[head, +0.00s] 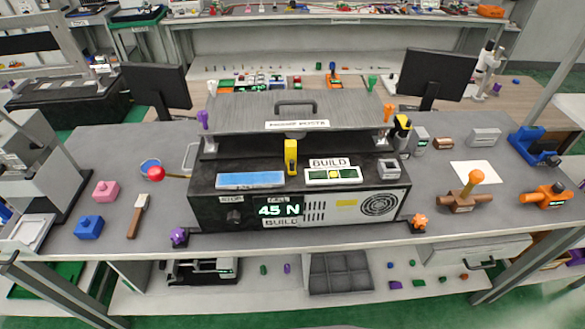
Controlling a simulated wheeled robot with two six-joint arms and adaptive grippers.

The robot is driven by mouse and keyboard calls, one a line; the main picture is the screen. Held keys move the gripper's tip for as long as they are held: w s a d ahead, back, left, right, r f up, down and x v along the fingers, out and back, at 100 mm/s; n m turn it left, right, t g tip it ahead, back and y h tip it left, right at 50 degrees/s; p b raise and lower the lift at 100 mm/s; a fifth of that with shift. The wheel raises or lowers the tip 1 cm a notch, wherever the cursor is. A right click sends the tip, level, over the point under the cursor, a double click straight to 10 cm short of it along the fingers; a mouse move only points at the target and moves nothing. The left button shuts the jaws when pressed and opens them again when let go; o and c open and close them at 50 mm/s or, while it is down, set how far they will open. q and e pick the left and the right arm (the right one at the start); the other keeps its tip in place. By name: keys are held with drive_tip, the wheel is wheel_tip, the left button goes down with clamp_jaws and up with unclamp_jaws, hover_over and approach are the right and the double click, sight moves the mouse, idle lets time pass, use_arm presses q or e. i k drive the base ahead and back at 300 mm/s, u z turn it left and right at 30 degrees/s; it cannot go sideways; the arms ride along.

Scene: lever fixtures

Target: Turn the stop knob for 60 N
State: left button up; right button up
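A dark round knob (234,217) sits on the front left of a black and grey machine (345,205), below a small label (231,198) that seems to read STOP. Right of the knob, a lit display (279,210) reads 45 N. The knob's pointer or marks are too small to read. Neither of my grippers is in view, and nothing touches the knob.
A red-ball lever (156,174) sticks out from the machine's left side. A yellow lever (291,157) stands on its front top. Space before the knob is clear.

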sight(234, 217)
drive_tip(key=u, duration=0.95)
drive_tip(key=k, duration=0.7)
drive_tip(key=z, duration=1.6)
